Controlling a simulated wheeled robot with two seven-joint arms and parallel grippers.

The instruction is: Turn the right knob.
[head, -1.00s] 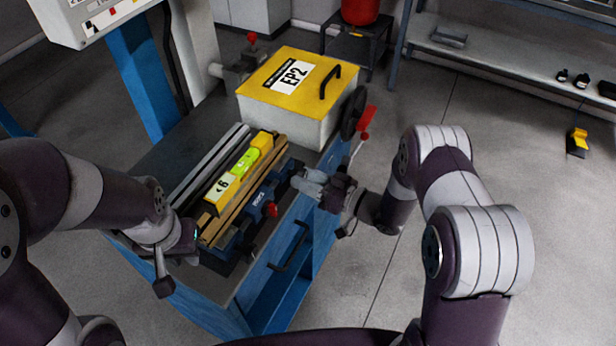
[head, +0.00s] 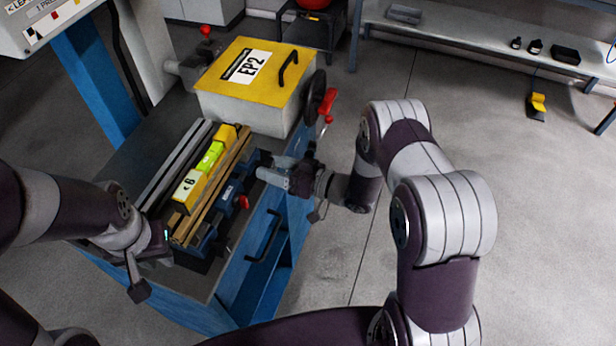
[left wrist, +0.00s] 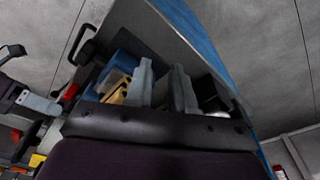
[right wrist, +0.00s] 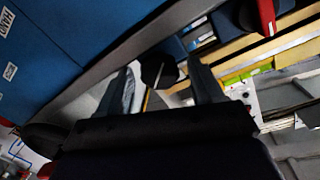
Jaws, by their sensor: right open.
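A dark round knob (right wrist: 158,68) shows between the fingertips of my right gripper in the right wrist view. The fingers are spread either side of it; contact is not visible. In the head view my right gripper (head: 274,170) is open at the right side of the blue vise (head: 229,191), and it hides the dark knob. A red knob (head: 244,202) is at the vise's front. My left gripper (head: 165,246) is near the left front corner of the bench; its fingers stand apart with a gap in the left wrist view (left wrist: 163,82).
A yellow-lidded EP2 box (head: 250,75) stands on the bench behind the vise. A dark handwheel (head: 315,97) with a red lever (head: 328,100) is beside it. A yellow level (head: 208,165) lies along the vise.

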